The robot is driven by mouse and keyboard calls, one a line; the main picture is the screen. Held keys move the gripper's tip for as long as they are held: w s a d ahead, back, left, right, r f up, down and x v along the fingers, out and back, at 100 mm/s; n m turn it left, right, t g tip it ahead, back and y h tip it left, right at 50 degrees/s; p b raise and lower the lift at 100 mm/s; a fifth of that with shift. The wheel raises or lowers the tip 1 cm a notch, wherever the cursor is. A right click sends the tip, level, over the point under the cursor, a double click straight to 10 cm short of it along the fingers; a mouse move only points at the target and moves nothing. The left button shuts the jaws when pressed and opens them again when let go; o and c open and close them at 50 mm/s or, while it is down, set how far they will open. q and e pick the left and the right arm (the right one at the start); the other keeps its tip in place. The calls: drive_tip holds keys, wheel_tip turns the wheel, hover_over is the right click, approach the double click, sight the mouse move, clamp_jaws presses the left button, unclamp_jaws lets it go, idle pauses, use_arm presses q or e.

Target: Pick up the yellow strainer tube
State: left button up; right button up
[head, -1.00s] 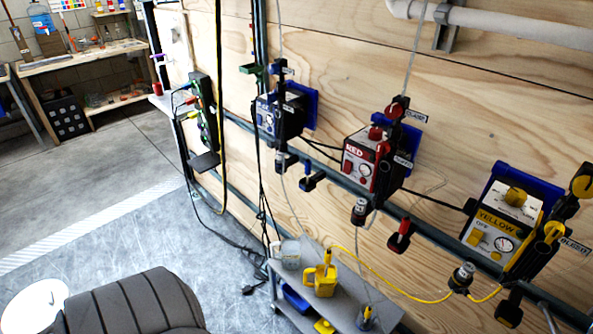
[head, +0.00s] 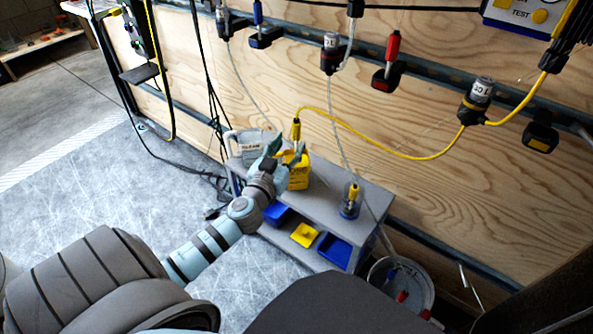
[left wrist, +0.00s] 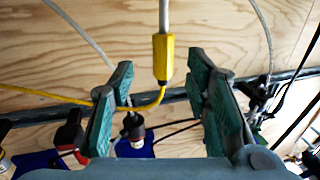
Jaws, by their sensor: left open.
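The yellow strainer tube (head: 296,130) stands upright out of the yellow jug (head: 298,172) on the grey cart, with a yellow hose (head: 400,152) running from its top to the right. In the left wrist view its yellow body (left wrist: 163,58) shows between and beyond the green finger pads, with a pale stem above it in the picture. My left gripper (head: 284,156) is open and empty, close in front of the jug and below the tube's yellow body. In the left wrist view the left gripper (left wrist: 160,80) has clear gaps on both sides. My right gripper is out of view.
The grey cart (head: 335,190) also holds a pale jug (head: 252,150) and a small jar (head: 350,206) with a yellow-topped tube. Blue and yellow bins sit below. A white bucket (head: 420,278) stands right of the cart. The plywood wall (head: 440,190) rises behind.

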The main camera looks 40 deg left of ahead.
sight(295, 131)
use_arm(q)
drive_tip(key=x, duration=0.4)
drive_tip(key=r+x, duration=0.1)
drive_tip(key=x, duration=0.2)
drive_tip(key=shift+a+p, duration=0.2)
drive_tip(key=shift+p, duration=0.1)
drive_tip(key=shift+s, duration=0.1)
clamp_jaws()
